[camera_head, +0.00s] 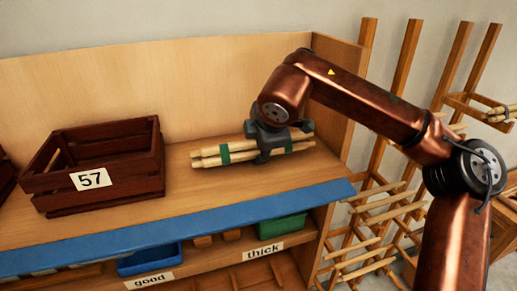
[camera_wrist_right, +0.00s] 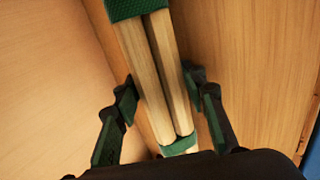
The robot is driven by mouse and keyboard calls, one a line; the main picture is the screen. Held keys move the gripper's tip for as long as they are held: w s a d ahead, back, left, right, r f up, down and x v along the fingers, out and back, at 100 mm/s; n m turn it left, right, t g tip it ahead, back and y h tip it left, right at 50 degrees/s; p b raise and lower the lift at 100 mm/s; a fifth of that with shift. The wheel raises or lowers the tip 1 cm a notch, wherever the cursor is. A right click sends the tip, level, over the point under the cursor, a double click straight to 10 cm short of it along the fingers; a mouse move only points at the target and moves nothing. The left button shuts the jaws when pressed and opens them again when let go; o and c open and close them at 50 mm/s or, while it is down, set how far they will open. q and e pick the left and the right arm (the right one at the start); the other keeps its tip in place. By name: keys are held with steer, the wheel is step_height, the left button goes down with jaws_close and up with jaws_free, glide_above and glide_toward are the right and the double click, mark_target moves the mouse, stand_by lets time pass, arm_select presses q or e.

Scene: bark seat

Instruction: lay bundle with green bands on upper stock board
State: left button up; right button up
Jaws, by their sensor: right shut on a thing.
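The bundle with green bands (camera_head: 211,156) is a sheaf of pale wooden sticks lying roughly level across the right part of the upper stock board (camera_head: 245,192). My right gripper (camera_head: 264,154) is shut on the bundle near its middle, between the two green bands. In the right wrist view the bundle (camera_wrist_right: 160,70) runs between the dark fingers, with green bands above and below. The bundle is at or just above the board; whether it touches is hard to tell. My left gripper is not in view.
A dark red crate (camera_head: 140,183) labelled 57 stands left on the board. A blue strip (camera_head: 200,221) runs along the front edge. Below are a blue bin (camera_head: 150,260) and a green bin (camera_head: 283,228). A wooden rack (camera_head: 405,60) stands at right. The board between crate and bundle is clear.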

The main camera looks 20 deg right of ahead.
steer(key=shift+f, duration=0.2)
steer(key=o, duration=1.4)
steer(key=shift+w, duration=0.1)
